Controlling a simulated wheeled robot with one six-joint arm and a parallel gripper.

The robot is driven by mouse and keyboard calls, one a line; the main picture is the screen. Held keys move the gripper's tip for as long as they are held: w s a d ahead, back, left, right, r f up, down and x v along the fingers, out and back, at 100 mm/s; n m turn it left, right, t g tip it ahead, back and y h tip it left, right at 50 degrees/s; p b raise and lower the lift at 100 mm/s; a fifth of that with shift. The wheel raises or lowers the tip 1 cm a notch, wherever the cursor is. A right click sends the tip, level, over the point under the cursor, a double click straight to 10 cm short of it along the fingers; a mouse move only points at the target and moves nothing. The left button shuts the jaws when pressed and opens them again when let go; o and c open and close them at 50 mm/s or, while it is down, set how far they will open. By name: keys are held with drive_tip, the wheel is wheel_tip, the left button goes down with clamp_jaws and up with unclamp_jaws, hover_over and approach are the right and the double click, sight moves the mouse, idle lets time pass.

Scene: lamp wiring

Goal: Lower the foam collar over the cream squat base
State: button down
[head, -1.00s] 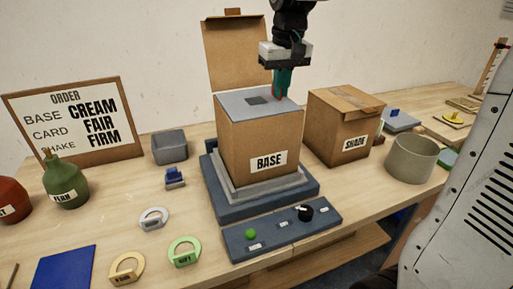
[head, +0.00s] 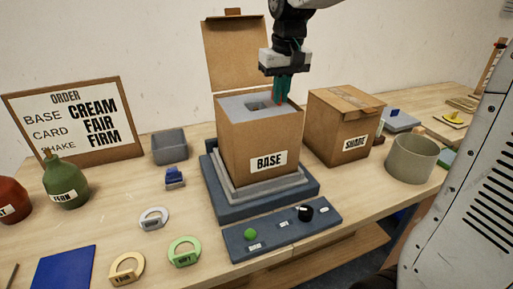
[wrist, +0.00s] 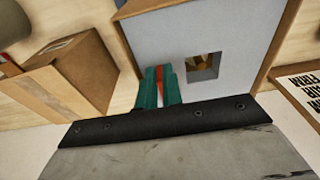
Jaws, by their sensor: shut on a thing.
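The foam collar (head: 236,106) is a grey slab with a square hole. It lies inside the open top of the cardboard box marked BASE (head: 240,146), slightly below the rim. In the wrist view the collar (wrist: 182,32) shows its hole, with a tan and brownish patch inside; I cannot make out the cream squat base itself. My gripper (head: 283,101) points down at the collar's right side. Its teal fingers (wrist: 160,86) are shut on a thin red-orange tab (wrist: 160,78) at the collar's edge.
The box stands on a blue-grey stepped stand (head: 219,190), its lid flap (head: 245,53) upright behind. A closed SHADE box (head: 340,120) stands close on the right. A control panel (head: 283,231) lies in front. The order board (head: 76,118) is at left.

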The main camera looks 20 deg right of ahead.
drive_tip(key=shift+f, duration=0.2)
drive_tip(key=shift+f, duration=0.4)
drive_tip(key=shift+f, duration=0.3)
drive_tip(key=shift+f, duration=0.35)
idle(0.5)
